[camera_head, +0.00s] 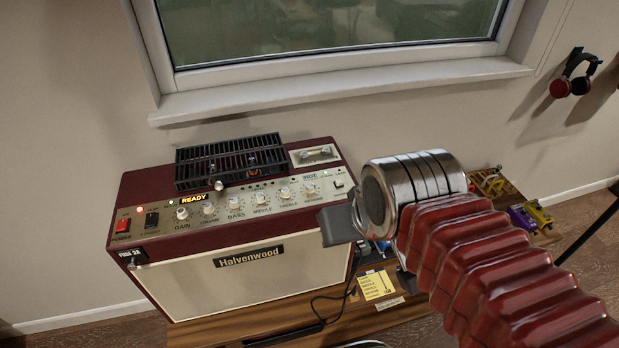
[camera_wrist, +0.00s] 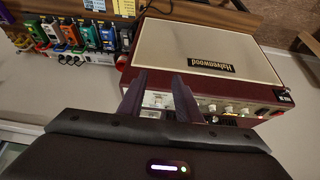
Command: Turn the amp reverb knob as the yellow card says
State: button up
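The maroon and cream Halvenwood amp (camera_head: 250,270) stands on a wooden bench, with a row of pale knobs along its slanted top panel. The rightmost knob (camera_head: 309,187) appears to be the reverb knob; its small label and pointer are too blurred to read surely. The yellow card (camera_head: 376,285) lies right of the amp; its lines are unreadable, and part of it shows in the wrist view (camera_wrist: 124,7). My gripper (camera_head: 338,223) is near the amp's right front corner. In the wrist view its two fingers (camera_wrist: 159,80) are apart, with part of the panel visible between them.
A black slotted tray (camera_head: 230,162) sits on the amp's top. Colourful pedals (camera_wrist: 70,36) crowd the bench beside the amp. A window sill (camera_head: 340,88) is behind. A dark cable (camera_head: 335,297) runs across the bench. Red headphones (camera_head: 575,76) hang at right.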

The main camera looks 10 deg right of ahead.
jog(key=shift+o, duration=0.5)
jog(key=shift+a, duration=0.25)
notch_tip(320, 180, up, 8)
jog(key=g, duration=0.6)
send_over(310, 185)
jog(key=shift+r+m, duration=0.1)
jog(key=shift+m, duration=0.2)
notch_tip(310, 185, down, 14)
jog(key=shift+r, duration=0.1)
jog(key=shift+c, duration=0.3)
grip_shut()
